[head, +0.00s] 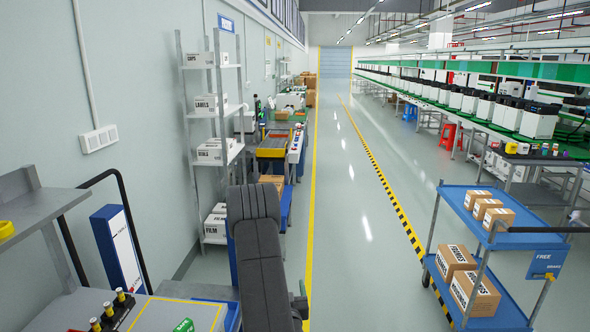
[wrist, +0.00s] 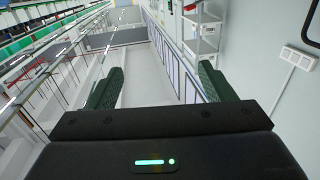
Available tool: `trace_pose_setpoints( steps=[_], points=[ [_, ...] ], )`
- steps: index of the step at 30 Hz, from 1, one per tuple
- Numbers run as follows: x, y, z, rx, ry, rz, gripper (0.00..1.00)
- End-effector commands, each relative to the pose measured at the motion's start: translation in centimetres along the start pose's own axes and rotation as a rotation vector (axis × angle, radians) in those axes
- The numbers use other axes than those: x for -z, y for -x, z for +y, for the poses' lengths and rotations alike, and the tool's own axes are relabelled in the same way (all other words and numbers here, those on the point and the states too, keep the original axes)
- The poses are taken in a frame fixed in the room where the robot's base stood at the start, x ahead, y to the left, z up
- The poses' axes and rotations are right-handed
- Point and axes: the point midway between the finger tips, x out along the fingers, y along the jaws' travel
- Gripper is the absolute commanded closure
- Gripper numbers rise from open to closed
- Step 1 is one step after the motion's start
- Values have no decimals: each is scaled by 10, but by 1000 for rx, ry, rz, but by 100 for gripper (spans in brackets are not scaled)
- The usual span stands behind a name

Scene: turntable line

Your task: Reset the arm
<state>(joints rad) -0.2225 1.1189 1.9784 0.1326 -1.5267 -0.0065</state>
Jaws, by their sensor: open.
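My gripper (wrist: 157,88) is open in the wrist view, with its two green fingers wide apart and nothing between them. Behind the fingers that view shows the aisle floor, the wall and the shelf rack, tilted. In the head view my dark arm (head: 262,255) rises at the bottom centre, folded upward near the left-hand benches. The gripper's fingers are not clearly visible in the head view; the arm hides part of the benches behind it.
A blue cart (head: 481,230) with several boxes stands at right. A grey shelf rack (head: 222,131) with boxes stands by the left wall. A workbench (head: 160,314) with small yellow-capped items is at lower left. The aisle floor (head: 355,200) is clear.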

Motion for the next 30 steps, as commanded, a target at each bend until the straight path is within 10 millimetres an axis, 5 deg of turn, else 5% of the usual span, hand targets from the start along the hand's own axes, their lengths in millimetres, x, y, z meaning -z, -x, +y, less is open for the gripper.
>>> trace_pose_setpoints(
  steps=[30],
  points=[
    [12,19,37,-99,25,-11,24]
  ],
)
